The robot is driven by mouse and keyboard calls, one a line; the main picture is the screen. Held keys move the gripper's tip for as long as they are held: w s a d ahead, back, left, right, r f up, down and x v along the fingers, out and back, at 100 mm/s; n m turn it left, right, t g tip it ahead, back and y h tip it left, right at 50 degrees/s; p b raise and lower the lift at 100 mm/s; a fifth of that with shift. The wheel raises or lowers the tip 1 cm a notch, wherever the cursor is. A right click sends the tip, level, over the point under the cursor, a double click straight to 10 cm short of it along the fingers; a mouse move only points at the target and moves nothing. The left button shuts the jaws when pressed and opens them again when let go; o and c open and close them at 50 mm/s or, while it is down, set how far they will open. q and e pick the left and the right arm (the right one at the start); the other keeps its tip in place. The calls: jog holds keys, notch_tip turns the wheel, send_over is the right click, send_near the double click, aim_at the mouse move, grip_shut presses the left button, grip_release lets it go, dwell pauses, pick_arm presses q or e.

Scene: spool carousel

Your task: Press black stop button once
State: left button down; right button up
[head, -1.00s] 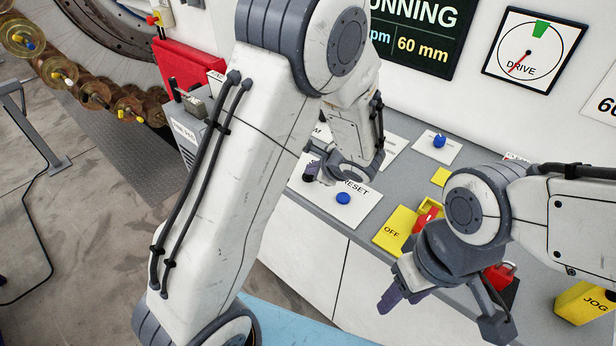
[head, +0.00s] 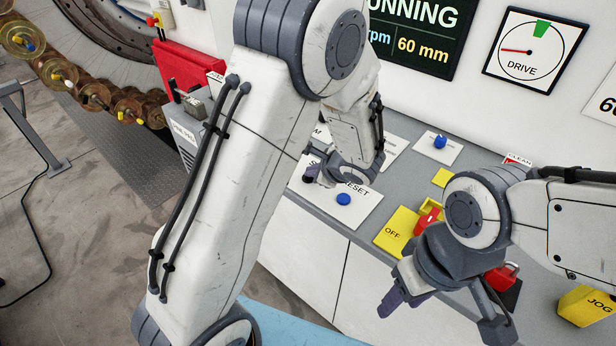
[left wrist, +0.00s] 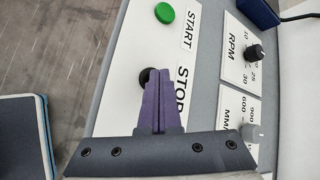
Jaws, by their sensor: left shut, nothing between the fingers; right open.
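The black stop button (left wrist: 146,75) shows in the left wrist view on a white panel, beside the word STOP. It is partly hidden behind my left gripper's purple fingertips. My left gripper (left wrist: 155,73) is shut and empty, its tips over the button; I cannot tell whether they touch it. In the head view my left gripper (head: 312,172) is low over the panel and hides the button. My right gripper (head: 442,315) is open and empty in front of the console's front edge.
A green START button (left wrist: 164,13) is near the stop button, with a black RPM knob (left wrist: 254,52) to the right. A blue RESET button (head: 343,199), a yellow OFF plate (head: 393,232) and a yellow JOG box (head: 588,305) are on the console. The display reads RUNNING.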

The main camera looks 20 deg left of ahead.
dwell(0.4)
pick_arm(q)
jog(key=shift+r+p, duration=0.45)
jog(key=shift+r, duration=0.25)
jog(key=shift+r+p, duration=1.85)
jog(key=shift+r, duration=0.75)
jog(key=shift+f, duration=0.1)
jog(key=s+d+r+n+g+h, duration=0.2)
jog(key=s+d+n, duration=0.1)
jog(key=s, duration=0.6)
jog(key=s+d+r+n+g+h, duration=0.1)
jog(key=s+d+r+n+h, duration=0.1)
jog(key=s+d, duration=0.4)
jog(key=s+d+r+n+g+h, duration=0.2)
jog(key=s+d+n+h, duration=0.2)
jog(key=s, duration=0.9)
jog(key=shift+s+d+r+g, duration=0.3)
jog(key=shift+s+d, duration=0.1)
jog(key=shift+d, duration=0.3)
